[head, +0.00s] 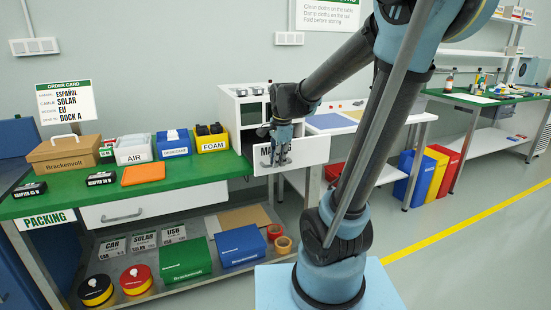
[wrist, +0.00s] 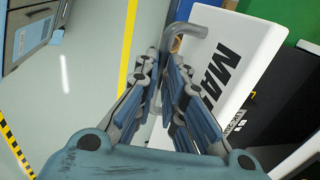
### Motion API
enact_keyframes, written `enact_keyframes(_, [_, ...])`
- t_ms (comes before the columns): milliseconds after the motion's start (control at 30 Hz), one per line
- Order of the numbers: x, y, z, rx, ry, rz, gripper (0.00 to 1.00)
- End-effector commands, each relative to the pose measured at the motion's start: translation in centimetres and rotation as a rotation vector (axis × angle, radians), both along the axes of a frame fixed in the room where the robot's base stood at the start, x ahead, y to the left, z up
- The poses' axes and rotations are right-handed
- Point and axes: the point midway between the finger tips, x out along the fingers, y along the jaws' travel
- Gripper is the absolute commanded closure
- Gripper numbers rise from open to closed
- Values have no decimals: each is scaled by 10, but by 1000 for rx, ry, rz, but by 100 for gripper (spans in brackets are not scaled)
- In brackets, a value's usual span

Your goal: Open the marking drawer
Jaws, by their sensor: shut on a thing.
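The marking drawer has a white front (head: 310,152) with dark lettering that begins with "M", partly covered by my gripper. In the wrist view its white front (wrist: 262,40) shows "MA" and more lettering. My gripper (head: 281,157) is at the drawer front, and its fingers (wrist: 172,58) are shut on the grey bar handle (wrist: 190,30). Part of the handle is hidden between the fingers. The front stands out from the white cabinet (head: 228,105), so the drawer looks at least partly open. A dark area (wrist: 275,110) shows beside the front in the wrist view.
The green packing bench (head: 205,170) holds bins, a cardboard box (head: 65,155) and an orange item (head: 143,174). A white side table (head: 390,117) stands right of the cabinet. Blue, yellow and red bins (head: 428,175) are farther right. The grey floor (head: 470,240) is open there.

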Motion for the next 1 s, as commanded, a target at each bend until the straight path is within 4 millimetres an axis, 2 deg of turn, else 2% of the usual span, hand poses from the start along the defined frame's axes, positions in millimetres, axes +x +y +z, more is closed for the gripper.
enact_keyframes(467, [-2,-1,1,0,-1,0,100])
enact_keyframes(500, [-2,-1,1,0,-1,0,81])
enact_keyframes(567, [-2,-1,1,0,-1,0,70])
enact_keyframes(1000, [-3,-1,4,0,0,0,70])
